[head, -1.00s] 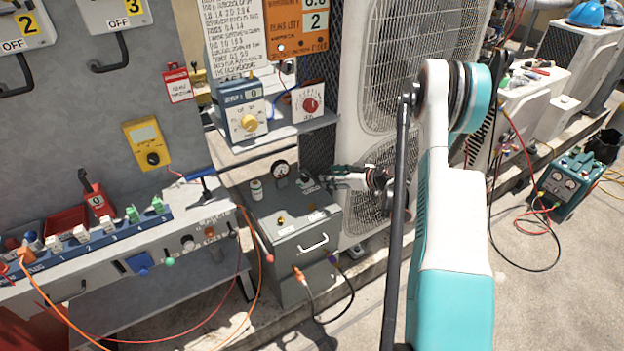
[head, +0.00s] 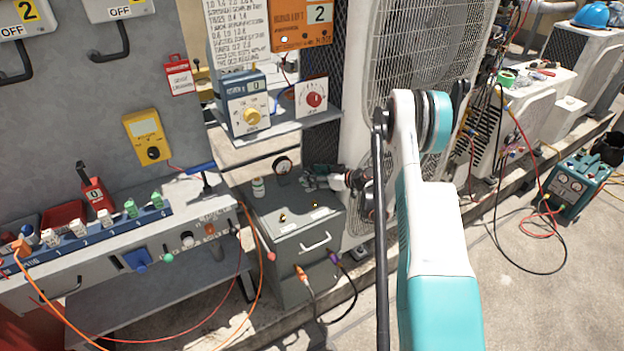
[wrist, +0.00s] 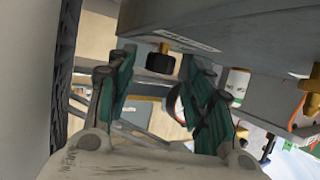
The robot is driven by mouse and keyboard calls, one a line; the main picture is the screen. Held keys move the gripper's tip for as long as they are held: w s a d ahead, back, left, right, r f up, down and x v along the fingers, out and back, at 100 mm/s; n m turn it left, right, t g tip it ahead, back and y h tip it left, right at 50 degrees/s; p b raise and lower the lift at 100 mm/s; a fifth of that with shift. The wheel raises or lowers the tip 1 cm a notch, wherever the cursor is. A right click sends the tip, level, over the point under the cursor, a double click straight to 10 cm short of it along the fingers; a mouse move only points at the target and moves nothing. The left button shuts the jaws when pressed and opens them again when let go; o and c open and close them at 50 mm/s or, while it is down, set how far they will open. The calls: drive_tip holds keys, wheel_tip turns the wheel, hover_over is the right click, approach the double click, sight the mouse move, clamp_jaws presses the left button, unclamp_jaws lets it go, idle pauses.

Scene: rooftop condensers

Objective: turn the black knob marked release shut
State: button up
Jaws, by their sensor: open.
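The black knob (wrist: 160,63) sits on a brass stem on the grey cabinet (wrist: 265,50), beside a pale label too blurred to read. In the wrist view it shows between and beyond the fingertips of my gripper (wrist: 164,78), which is open with green-padded fingers. I see no contact with the knob. In the head view my gripper (head: 314,180) is over the back right part of the cabinet top (head: 283,213) and appears to hide the knob. I cannot tell which way the knob is turned.
On the cabinet top are a small white bottle (head: 258,187), a round gauge (head: 283,165) and a brass fitting (head: 283,217). A shelf with a blue-grey meter box (head: 243,105) is above and behind. The condenser (head: 405,60) stands close on the right.

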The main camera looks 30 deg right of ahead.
drive_tip(key=shift+x, duration=1)
drive_tip(key=c, duration=1)
drive_tip(key=shift+a+m+t+h, duration=0.1)
drive_tip(key=shift+m+t+h, duration=0.3)
drive_tip(key=shift+m+h, duration=0.4)
drive_tip(key=shift+c, duration=0.2)
drive_tip(key=o, duration=1)
drive_tip(key=shift+o, duration=0.2)
drive_tip(key=shift+s, duration=0.1)
